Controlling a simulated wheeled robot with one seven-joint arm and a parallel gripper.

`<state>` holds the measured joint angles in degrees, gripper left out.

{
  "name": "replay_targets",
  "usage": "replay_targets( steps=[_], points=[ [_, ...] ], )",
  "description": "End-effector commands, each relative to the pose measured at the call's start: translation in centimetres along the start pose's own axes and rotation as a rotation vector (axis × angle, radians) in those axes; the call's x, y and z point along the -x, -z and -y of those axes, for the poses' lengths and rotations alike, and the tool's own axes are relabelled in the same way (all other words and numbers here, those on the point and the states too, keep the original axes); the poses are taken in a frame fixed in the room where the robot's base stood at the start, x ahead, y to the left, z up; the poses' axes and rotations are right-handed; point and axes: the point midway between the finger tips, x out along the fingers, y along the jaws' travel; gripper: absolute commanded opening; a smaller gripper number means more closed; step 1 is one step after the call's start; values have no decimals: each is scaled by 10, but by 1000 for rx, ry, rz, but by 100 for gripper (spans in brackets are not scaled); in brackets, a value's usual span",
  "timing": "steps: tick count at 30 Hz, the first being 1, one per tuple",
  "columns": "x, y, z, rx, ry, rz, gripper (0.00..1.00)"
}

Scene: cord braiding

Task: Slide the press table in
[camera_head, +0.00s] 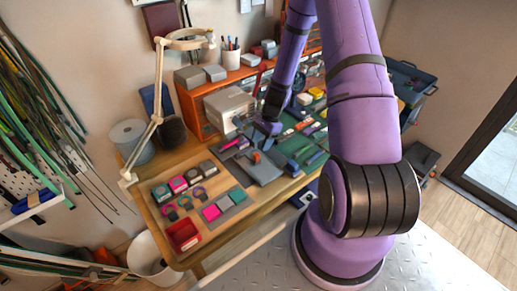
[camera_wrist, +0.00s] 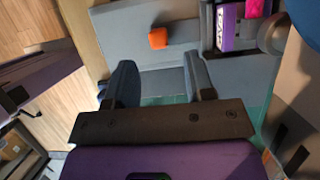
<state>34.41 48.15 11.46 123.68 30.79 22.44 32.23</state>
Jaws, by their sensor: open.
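The press looks like the grey boxy machine (camera_head: 228,106) on the bench. A flat dark grey plate, which looks like the press table (camera_head: 266,172), extends in front of it. A small orange block (camera_head: 256,157) lies on the plate; in the wrist view the plate (camera_wrist: 125,50) and the orange block (camera_wrist: 158,38) show ahead of the fingers. My gripper (camera_head: 266,134) is above the far side of the plate. In the wrist view my gripper (camera_wrist: 160,78) is open, with nothing between its fingers. I cannot tell whether a finger touches the plate.
Tools and small boxes crowd the green mat (camera_head: 295,146). A lamp (camera_head: 156,110), a red tray (camera_head: 183,235) and several coloured pieces stand at the left. The front wooden strip of the bench (camera_head: 235,232) is clear.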

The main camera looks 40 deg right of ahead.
Motion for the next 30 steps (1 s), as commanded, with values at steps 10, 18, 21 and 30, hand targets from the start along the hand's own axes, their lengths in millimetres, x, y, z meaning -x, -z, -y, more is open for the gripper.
replay_targets(
  steps=[10, 18, 21, 30],
  points=[
    [41, 0, 1, 1, 2, -2, 49],
    [50, 0, 1, 1, 1, -1, 49],
    [51, 0, 1, 1, 1, -1, 49],
    [50, 0, 1, 0, 1, -1, 49]
  ],
)
